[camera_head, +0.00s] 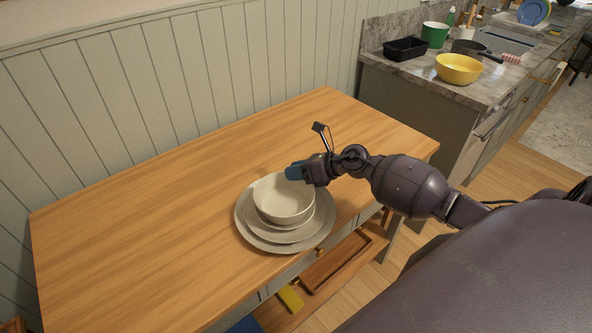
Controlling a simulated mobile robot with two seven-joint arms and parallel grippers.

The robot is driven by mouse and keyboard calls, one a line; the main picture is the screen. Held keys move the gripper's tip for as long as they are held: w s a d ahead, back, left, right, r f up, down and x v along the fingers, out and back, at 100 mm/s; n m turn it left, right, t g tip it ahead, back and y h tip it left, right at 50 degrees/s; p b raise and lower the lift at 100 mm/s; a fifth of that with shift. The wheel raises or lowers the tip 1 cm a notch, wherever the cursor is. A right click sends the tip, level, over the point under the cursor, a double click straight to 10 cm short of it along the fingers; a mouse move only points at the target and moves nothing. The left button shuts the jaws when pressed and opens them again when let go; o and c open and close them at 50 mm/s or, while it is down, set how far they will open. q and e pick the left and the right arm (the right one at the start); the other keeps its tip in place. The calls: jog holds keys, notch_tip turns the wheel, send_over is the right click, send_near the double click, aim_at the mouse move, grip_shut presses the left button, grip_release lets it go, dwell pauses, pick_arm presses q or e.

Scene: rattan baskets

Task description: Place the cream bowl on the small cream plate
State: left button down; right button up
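The cream bowl (284,203) is upright over the small cream plate (288,236), which lies on a larger cream plate (252,237) on the wooden table. The bowl looks roughly centred on the small plate; whether it rests on it or hangs just above cannot be told. My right gripper (296,172) is at the bowl's far right rim, its blue fingertip overlapping the rim. Whether its fingers are closed on the rim is not clear. My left gripper is out of view.
The table (150,230) is bare to the left and behind the plates. A panelled wall runs along its far side. An open shelf below holds a wooden tray (345,258). A counter at upper right holds a yellow bowl (459,69), green pot (435,35) and black container (405,49).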

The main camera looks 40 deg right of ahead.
dwell(0.3)
jog(key=shift+d+r, duration=0.1)
jog(key=shift+r, duration=0.1)
jog(key=v, duration=1.1)
jog(key=shift+s+d+r+b, duration=0.15)
jog(key=shift+s+d+b, duration=0.05)
jog(key=shift+s+b, duration=0.2)
jog(key=shift+d, duration=0.1)
